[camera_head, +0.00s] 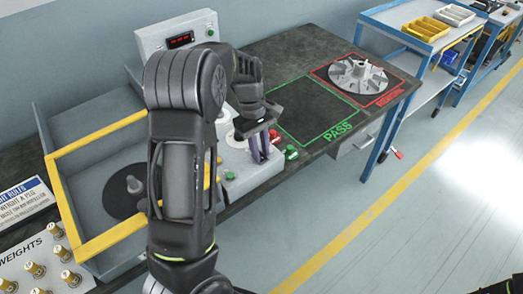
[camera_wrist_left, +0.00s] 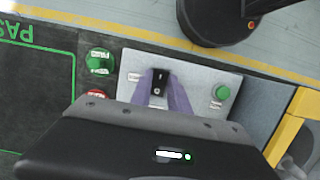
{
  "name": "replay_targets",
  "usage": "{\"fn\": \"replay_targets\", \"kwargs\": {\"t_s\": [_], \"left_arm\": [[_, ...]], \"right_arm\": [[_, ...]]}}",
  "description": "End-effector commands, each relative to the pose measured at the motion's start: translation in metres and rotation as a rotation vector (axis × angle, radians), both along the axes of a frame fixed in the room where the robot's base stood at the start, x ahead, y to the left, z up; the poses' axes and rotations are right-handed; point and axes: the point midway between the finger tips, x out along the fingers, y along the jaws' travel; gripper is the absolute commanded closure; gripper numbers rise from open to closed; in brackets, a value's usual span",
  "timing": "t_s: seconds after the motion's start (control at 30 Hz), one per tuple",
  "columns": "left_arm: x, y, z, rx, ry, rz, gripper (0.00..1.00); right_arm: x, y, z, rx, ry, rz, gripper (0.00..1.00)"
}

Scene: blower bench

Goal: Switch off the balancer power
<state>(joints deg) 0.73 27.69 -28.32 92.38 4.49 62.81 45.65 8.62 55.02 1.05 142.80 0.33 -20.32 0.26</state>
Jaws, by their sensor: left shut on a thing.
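A black rocker switch (camera_wrist_left: 159,82) with a white mark sits on the light grey control panel (camera_wrist_left: 196,75) in the left wrist view. My left gripper (camera_wrist_left: 160,80) has its two purple fingers on either side of the switch, shut on it at the panel. In the head view my left gripper (camera_head: 260,155) reaches down at the front of the balancer's panel (camera_head: 252,176), and its fingers hide the switch there. A green button (camera_wrist_left: 221,93) is beside the switch on the same panel. My right gripper is not in view.
Green (camera_head: 291,152) and red (camera_head: 274,135) buttons stand close beside the gripper. A yellow-edged guard frame (camera_head: 100,242) is left of my arm. A finned impeller (camera_head: 358,75) lies on the red-outlined area. The green PASS area (camera_head: 312,108) is empty. A display box (camera_head: 178,40) stands behind.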

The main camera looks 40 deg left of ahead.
Motion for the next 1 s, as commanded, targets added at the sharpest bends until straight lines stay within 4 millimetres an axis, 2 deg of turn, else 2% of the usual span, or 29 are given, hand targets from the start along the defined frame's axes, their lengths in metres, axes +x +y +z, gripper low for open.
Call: {"fn": "replay_targets", "kwargs": {"t_s": [0.33,0.37,0.6,0.87,1.0], "left_arm": [[0.0008,0.0016,0.0004,-0.038,0.007,0.001,1.00],[0.0007,0.0016,0.0004,-0.037,0.007,0.001,0.77],[0.0006,0.0014,0.0004,-0.036,0.008,0.000,0.57],[0.0005,0.0014,0.0007,-0.036,0.008,0.000,0.56],[0.0015,0.0034,0.0076,-0.036,0.006,0.000,0.56]], "right_arm": [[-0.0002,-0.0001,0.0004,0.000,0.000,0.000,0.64],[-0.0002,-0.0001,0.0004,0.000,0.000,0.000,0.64],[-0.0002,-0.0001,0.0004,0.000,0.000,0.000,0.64],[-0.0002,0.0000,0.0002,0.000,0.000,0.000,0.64],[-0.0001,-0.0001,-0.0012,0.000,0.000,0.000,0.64]]}}
